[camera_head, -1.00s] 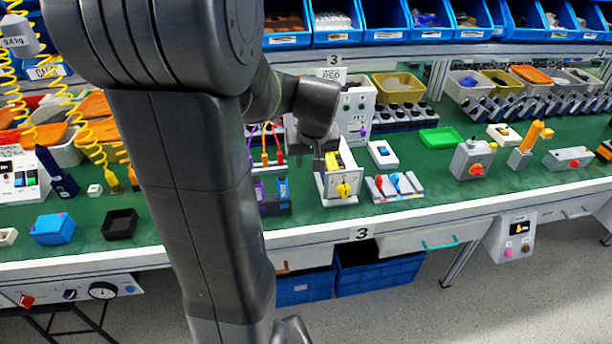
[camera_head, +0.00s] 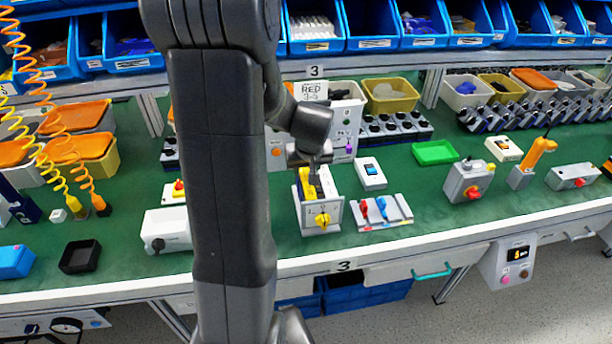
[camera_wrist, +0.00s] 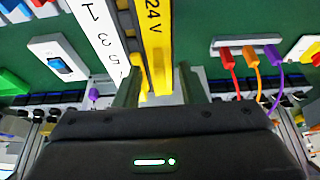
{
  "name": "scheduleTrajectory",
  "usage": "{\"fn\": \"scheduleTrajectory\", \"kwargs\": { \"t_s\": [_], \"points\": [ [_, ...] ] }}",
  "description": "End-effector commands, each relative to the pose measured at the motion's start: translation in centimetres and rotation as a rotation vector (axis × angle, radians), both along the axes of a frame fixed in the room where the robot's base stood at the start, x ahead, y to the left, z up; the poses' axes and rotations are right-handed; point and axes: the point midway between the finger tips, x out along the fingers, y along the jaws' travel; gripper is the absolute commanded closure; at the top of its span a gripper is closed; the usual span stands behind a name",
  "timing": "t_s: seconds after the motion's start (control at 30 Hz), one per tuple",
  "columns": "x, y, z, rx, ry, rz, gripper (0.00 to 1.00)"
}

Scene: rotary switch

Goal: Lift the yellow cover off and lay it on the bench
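A white switch box (camera_head: 335,214) stands near the bench's front edge with a yellow knob (camera_head: 322,220) on its front. Yellow parts, which I take for the yellow cover (camera_head: 328,183), show on its top. In the wrist view a yellow strip marked 24 V (camera_wrist: 154,40) runs beside a white lettered strip (camera_wrist: 92,30). My gripper (camera_head: 308,160) is over the back of the box, pointing down. In the wrist view its two fingers (camera_wrist: 160,88) are apart, with a yellow piece between them. I cannot tell whether they touch it.
A small white switch (camera_head: 370,172) and a plate with red and blue levers (camera_head: 382,212) stand to the right. A white control box (camera_head: 345,120) is behind. A green tray (camera_head: 435,153) lies farther right. Some bare green bench (camera_head: 440,190) shows beyond the lever plate.

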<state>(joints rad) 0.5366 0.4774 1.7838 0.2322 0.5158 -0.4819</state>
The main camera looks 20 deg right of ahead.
Motion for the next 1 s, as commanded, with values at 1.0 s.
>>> {"fn": "scheduleTrajectory", "kwargs": {
  "t_s": [1.0],
  "points": [
    [0.1,-0.1,5.7,-0.005,-0.006,0.001,1.0]
  ]
}}
